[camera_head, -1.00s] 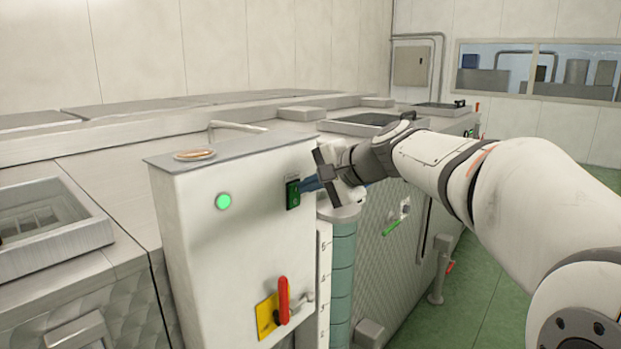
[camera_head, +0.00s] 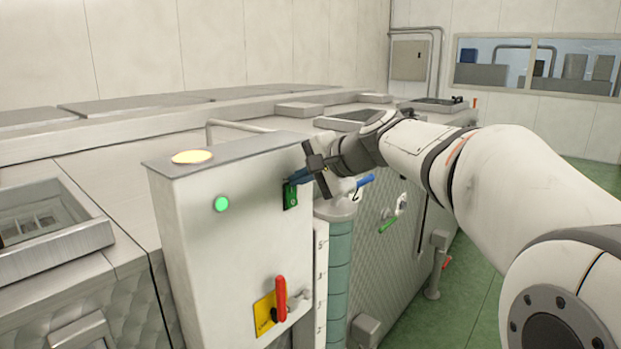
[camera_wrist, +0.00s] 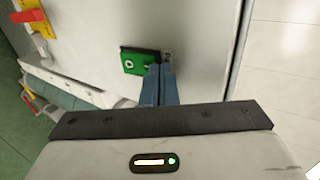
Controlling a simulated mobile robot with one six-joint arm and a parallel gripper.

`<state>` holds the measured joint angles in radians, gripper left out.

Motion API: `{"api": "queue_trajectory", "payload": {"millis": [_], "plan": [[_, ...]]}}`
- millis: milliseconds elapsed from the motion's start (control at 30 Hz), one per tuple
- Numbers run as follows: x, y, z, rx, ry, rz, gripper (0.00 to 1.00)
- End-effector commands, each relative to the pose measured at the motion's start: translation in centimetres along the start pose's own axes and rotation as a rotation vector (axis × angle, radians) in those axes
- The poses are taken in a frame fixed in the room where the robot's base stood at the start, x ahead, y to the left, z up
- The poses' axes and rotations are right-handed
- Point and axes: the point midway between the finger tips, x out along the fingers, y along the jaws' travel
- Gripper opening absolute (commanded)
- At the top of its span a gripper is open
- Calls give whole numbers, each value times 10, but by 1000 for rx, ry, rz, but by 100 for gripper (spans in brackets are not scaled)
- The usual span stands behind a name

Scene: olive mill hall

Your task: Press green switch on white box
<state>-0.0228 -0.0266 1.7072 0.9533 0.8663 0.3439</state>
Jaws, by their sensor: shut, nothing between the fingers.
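The white box (camera_head: 235,250) stands left of my arm in the head view. The green switch (camera_head: 290,197) is on the right part of its front face, partly covered by my fingers. In the wrist view the switch (camera_wrist: 136,61) is a green plate with a round mark, in a dark frame. My gripper (camera_head: 291,180) is shut and empty, its blue fingertips at the upper part of the switch. In the wrist view the closed fingertips (camera_wrist: 159,68) overlap the plate's right edge. I cannot tell whether they touch it. The round lamp (camera_head: 192,157) on the box top glows yellow.
A green round light (camera_head: 222,204) and a red handle (camera_head: 281,298) on a yellow plate (camera_head: 265,314) are on the box front. A teal column (camera_head: 339,268) stands just right of the box. Green floor (camera_head: 478,300) shows right of the machine.

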Motion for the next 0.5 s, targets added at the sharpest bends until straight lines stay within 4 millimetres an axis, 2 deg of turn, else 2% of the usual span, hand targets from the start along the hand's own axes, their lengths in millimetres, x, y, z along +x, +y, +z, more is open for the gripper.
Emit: {"api": "queue_trajectory", "payload": {"millis": [167, 267, 367, 500], "plan": [[-5, 3, -1, -1, 0, -1, 0], [-17, 9, -2, -2, 2, -2, 0], [-33, 16, -4, -2, 0, -1, 0], [-68, 9, -6, -3, 4, -3, 0]]}}
